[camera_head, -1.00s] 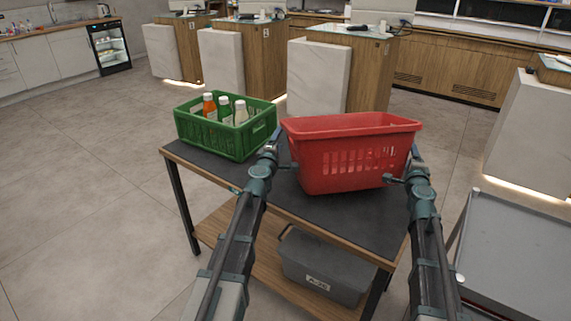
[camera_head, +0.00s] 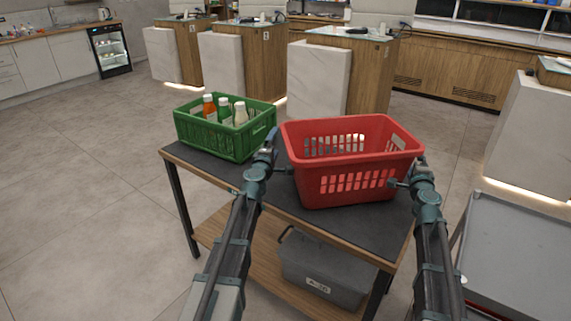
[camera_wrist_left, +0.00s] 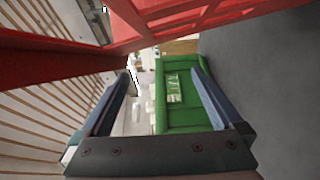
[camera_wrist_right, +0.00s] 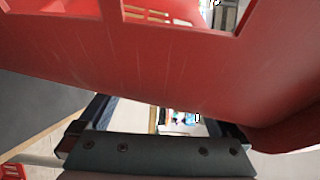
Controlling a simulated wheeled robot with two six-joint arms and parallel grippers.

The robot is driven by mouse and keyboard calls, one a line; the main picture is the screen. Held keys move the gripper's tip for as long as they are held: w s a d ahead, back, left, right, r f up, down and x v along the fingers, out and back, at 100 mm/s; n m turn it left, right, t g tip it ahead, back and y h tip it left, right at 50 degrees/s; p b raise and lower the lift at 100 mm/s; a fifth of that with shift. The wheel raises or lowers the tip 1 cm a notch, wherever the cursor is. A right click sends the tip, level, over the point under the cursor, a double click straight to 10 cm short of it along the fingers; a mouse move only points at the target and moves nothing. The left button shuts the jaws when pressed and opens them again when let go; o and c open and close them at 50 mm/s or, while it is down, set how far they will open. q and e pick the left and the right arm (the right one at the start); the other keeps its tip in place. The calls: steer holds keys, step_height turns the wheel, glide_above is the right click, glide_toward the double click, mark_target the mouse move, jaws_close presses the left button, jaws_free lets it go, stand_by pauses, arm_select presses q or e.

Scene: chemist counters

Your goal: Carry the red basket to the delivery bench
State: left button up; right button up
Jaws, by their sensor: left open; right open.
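The red basket (camera_head: 352,160) stands on the dark-topped table (camera_head: 230,176), its open top facing up and its slotted walls showing. I see no contents in it. My left gripper (camera_head: 273,140) is open at the basket's left side. In the left wrist view, the basket (camera_wrist_left: 50,62) lies along the top and left, close to the open fingers. My right gripper (camera_head: 416,162) is at the basket's right side. In the right wrist view, the basket wall (camera_wrist_right: 150,70) covers most of the picture and hides part of the fingers. The delivery bench cannot be told apart for certain.
A green crate (camera_head: 215,136) with several bottles (camera_head: 224,107) stands left of the basket on the table. A grey bin (camera_head: 318,262) is on the lower shelf. A grey cart (camera_head: 520,245) stands at the right. White-and-wood counters (camera_head: 318,75) are beyond. The floor at left is clear.

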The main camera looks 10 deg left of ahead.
mark_target(423, 152)
arm_select(q)
steer(key=s, duration=1.2)
arm_select(e)
steer(key=shift+s, duration=0.15)
steer(key=s, duration=1.1)
steer(key=shift+s, duration=0.35)
arm_select(q)
step_height(423, 152, up, 7)
steer(key=p, duration=0.7)
arm_select(e)
step_height(423, 152, up, 7)
